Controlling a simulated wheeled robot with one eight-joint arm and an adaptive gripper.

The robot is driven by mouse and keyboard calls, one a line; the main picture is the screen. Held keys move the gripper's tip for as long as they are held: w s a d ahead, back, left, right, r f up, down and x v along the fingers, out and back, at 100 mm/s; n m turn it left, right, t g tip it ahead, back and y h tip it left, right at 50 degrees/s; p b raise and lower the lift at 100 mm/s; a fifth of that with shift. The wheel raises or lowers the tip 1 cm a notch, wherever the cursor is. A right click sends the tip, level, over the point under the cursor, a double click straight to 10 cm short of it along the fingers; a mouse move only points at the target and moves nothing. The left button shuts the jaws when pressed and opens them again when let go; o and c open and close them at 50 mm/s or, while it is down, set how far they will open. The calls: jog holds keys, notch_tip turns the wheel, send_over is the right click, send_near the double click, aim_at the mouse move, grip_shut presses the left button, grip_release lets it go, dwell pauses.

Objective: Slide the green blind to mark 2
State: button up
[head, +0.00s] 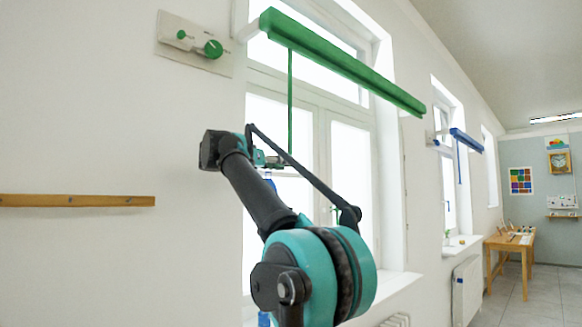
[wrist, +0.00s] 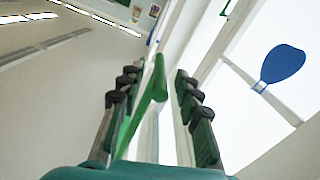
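The green blind (head: 340,65) is a long green casing above the nearest window. A thin green rod (head: 290,100) hangs from it, its lower end close to my gripper (head: 268,159). In the wrist view my gripper (wrist: 160,88) has its two dark ridged fingers apart. A green bar (wrist: 143,108) shows in the gap, nearer the left finger; I cannot tell whether it touches. A pale plate (head: 195,50) with a round green knob and a smaller green piece is on the wall left of the blind. Its markings are too small to read.
A wooden rail (head: 75,200) runs along the left wall. A blue blind (head: 466,140) hangs over the farther window. A radiator (head: 466,290) and a wooden table (head: 510,245) stand farther back. A blue oval piece (wrist: 283,65) shows beside the right finger in the wrist view.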

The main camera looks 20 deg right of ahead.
jog(key=shift+x, duration=2)
grip_shut()
